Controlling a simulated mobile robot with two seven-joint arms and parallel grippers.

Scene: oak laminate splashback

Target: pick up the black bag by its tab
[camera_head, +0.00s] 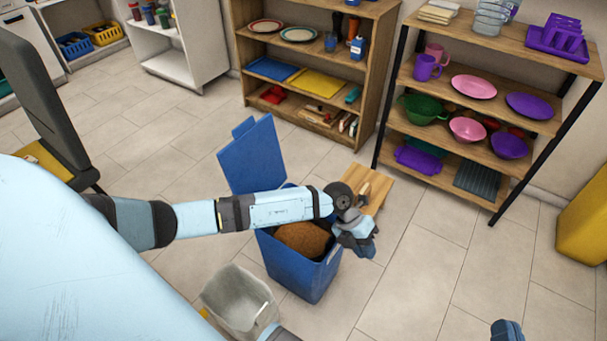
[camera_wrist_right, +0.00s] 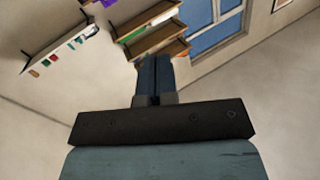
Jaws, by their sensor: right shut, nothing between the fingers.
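I cannot make out a black bag or its tab in either view. A blue bin (camera_head: 302,278) with its lid (camera_head: 252,156) raised stands in the middle of the head view, with a brown mass (camera_head: 303,238) inside. My left gripper (camera_head: 360,243) hangs over the bin's right rim, and its arm hides part of the opening. Whether its fingers are open is unclear. My right gripper (camera_head: 507,331) shows only in part at the bottom edge of the head view. In the wrist view its fingers (camera_wrist_right: 155,72) are shut and empty, away from the bin.
A pale open bin (camera_head: 241,301) stands just left of the blue bin. A small wooden stool (camera_head: 369,186) stands behind it. Shelves of dishes (camera_head: 470,120) and trays (camera_head: 305,75) line the back. A dark chair (camera_head: 45,105) is at left.

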